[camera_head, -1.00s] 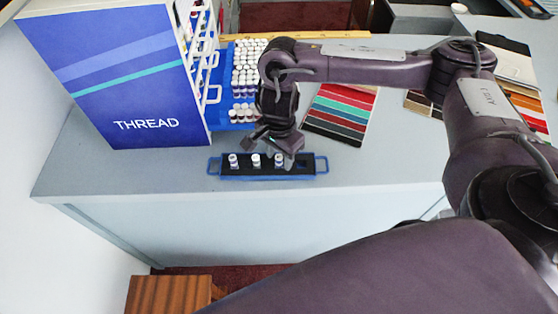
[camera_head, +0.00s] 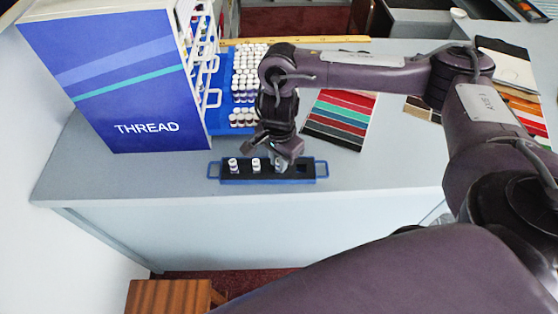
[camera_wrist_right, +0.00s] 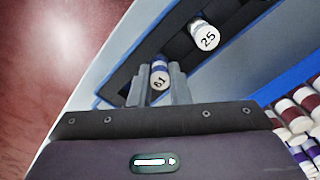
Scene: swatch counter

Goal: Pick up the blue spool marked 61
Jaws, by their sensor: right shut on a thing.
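The spool marked 61 (camera_wrist_right: 159,82) has a white end with its number and a dark blue band, and is between the two fingers of my right gripper (camera_wrist_right: 160,90) in the right wrist view. The gripper is shut on it. In the head view my right gripper (camera_head: 284,161) is at the right part of the blue-framed black tray (camera_head: 222,180) and mostly hides the spool. I cannot tell whether the spool is clear of its hole. A spool marked 25 (camera_wrist_right: 206,38) stands beside it, apart from the fingers. My left gripper is not in view.
Two other white-topped spools (camera_head: 245,164) stand in the tray left of the gripper. Behind are a blue THREAD display box (camera_head: 120,90), a rack of many spools (camera_head: 245,80) and a colour swatch card (camera_head: 340,118). The counter front (camera_head: 130,180) is clear.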

